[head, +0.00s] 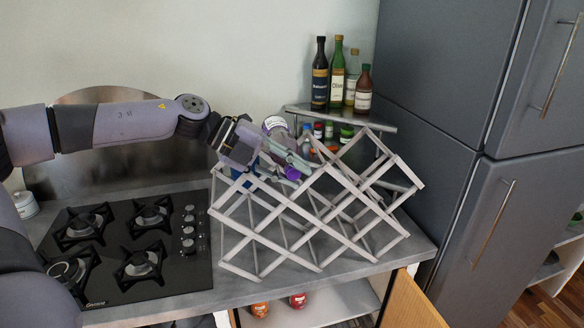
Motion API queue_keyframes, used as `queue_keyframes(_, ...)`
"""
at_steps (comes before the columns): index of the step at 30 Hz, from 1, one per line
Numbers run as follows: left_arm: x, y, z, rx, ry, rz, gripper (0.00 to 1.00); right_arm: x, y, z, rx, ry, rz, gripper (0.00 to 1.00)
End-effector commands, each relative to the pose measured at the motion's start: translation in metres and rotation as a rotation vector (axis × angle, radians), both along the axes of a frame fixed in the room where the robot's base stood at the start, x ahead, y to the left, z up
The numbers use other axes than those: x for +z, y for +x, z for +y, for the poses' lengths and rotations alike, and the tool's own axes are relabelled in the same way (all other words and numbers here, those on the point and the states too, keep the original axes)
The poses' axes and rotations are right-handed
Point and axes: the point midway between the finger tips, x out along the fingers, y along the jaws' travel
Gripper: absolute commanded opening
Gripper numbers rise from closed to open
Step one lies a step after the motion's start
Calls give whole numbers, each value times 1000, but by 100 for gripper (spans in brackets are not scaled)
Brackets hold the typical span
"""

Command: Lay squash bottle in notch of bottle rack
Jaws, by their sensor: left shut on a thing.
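The bottle rack (319,268) is a pale grey criss-cross lattice standing on the counter right of the hob. My left gripper (288,160) reaches in from the left over the rack's upper left part. It is shut on the squash bottle, which is largely hidden by the fingers. A purple cap (292,173) shows at the fingers, close to the rack's upper bars. Whether the bottle touches a notch cannot be told. A rounded white and purple piece (275,124) shows just behind the gripper. My right gripper is not in view.
A corner shelf (345,116) behind the rack bears several bottles, with small jars beneath it. A black gas hob (130,240) lies left of the rack. A tall grey fridge (445,90) stands close on the right. A cupboard door (415,305) is open below the counter.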

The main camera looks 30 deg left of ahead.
Motion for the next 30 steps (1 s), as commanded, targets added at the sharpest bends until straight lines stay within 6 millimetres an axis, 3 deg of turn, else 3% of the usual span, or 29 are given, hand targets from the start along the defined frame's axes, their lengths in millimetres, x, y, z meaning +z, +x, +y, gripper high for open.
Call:
queue_keyframes(15,-36,1,0,-1,3,-10,0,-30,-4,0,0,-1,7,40)
queue_keyframes(29,-40,1,0,0,2,-10,0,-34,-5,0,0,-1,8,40)
queue_keyframes(30,-40,1,0,0,2,-10,27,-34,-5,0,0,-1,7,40)
